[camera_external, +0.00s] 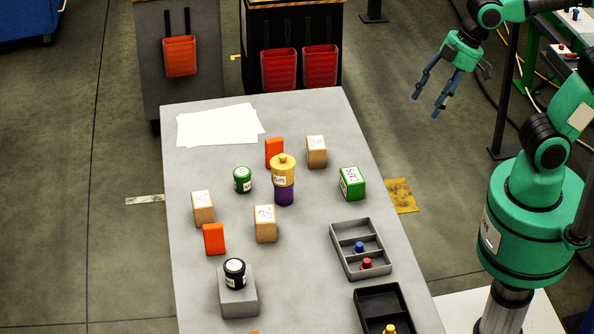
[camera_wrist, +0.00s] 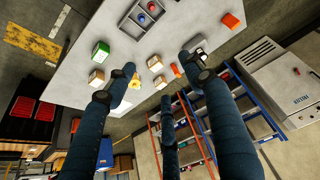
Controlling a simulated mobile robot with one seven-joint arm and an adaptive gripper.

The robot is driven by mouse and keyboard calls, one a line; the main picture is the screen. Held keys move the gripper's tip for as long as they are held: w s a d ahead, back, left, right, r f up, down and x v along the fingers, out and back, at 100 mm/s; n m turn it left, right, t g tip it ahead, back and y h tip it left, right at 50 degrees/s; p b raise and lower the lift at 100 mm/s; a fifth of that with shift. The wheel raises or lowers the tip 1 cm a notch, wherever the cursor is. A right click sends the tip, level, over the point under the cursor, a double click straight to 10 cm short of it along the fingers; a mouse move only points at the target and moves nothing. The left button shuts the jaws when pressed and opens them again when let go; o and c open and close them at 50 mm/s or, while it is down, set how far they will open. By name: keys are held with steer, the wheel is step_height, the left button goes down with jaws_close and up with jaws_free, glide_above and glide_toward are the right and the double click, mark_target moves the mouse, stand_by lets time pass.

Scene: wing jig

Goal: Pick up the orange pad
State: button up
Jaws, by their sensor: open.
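Two upright orange blocks stand on the table in the external view. One orange block (camera_external: 274,152) is at the back, behind a yellow and purple stacked container (camera_external: 284,180). The other orange block (camera_external: 214,239) is at the near left, in front of a tan box. A sliver of orange (camera_external: 253,332) shows at the bottom edge. In the wrist view, one orange piece (camera_wrist: 230,20) lies near the table's edge and a smaller one (camera_wrist: 176,70) stands by tan boxes. I cannot tell which is the pad. My gripper (camera_external: 427,105) is open and empty, off the table's right side, with its blue fingers spread.
The grey table (camera_external: 190,290) also bears tan boxes (camera_external: 316,151), a green box (camera_external: 352,183), a green jar (camera_external: 242,180) and a black jar (camera_external: 235,273) on a grey block. A grey divided tray (camera_external: 338,240) and a black tray (camera_external: 362,298) are at the right. White paper lies at the back.

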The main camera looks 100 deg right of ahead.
steer(key=w+d+r+g+p, duration=0.1)
steer(key=w+d, duration=0.4)
steer(key=w, duration=0.3)
steer(key=w+d+g+p, duration=0.1)
steer(key=w+d+p, duration=0.1)
steer(key=w+d, duration=0.5)
steer(key=n+g+p, duration=0.1)
steer(key=g+p, duration=0.2)
steer(key=p, duration=0.3)
glide_above(274, 138)
step_height(274, 138, down, 35)
steer(key=shift+f, duration=0.15)
steer(key=shift+f, duration=4.15)
steer(key=shift+f, duration=0.1)
